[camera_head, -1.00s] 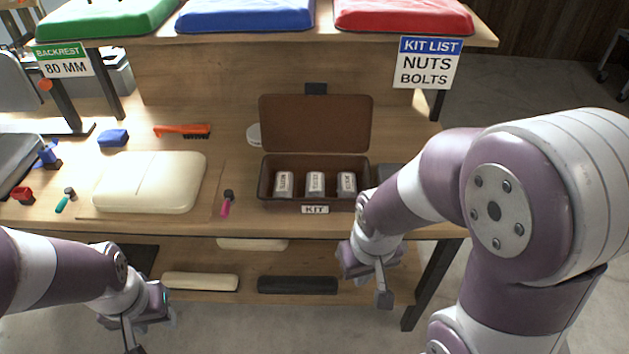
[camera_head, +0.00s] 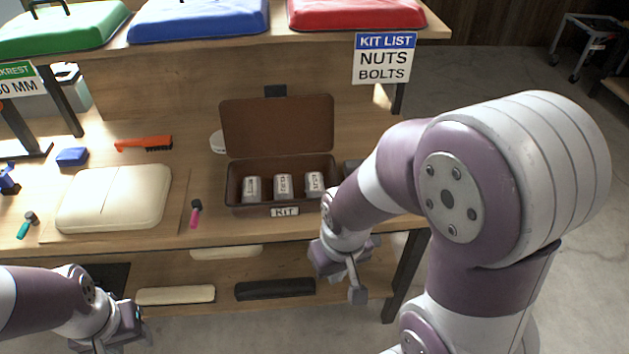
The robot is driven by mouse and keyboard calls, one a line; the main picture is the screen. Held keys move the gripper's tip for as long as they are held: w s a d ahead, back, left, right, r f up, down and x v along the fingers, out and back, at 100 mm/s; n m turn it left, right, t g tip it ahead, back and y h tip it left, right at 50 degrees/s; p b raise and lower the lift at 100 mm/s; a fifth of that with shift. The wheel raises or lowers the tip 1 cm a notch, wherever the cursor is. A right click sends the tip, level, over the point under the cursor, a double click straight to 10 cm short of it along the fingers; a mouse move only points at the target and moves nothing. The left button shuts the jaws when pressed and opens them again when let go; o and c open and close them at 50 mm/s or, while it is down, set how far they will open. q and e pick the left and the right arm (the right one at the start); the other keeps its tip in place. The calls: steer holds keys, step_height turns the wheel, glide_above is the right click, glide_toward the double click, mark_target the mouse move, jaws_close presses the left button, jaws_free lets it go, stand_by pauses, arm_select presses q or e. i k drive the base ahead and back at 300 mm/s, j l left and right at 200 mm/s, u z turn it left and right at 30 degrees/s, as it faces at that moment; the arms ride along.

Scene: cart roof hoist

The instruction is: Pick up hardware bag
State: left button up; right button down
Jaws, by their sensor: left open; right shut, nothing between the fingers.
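Three small pale bags with printed labels stand in the open brown kit box: a left bag (camera_head: 251,189), a middle bag (camera_head: 283,186) and a right bag (camera_head: 314,184). The label print is too small to read. The box (camera_head: 240,208) has its lid up and a KIT tag on its front. My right gripper (camera_head: 357,292) is shut and empty, in front of the table edge, below and right of the box. My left gripper (camera_head: 112,345) is at the bottom left, in front of the lower shelf, far from the box; its fingers are partly cut off.
A sign (camera_head: 384,58) reads KIT LIST, NUTS, BOLTS. A cream cushion (camera_head: 113,197), a pink-handled tool (camera_head: 195,214) and an orange brush (camera_head: 144,143) lie on the table left of the box. A lower shelf (camera_head: 225,294) holds padded bars.

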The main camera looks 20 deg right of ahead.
mark_target(250, 185)
steer(key=i+z, duration=0.4)
steer(key=i+j+z, duration=0.15)
steer(key=z, duration=0.25)
steer(key=i+j+z, duration=0.25)
steer(key=z, duration=0.55)
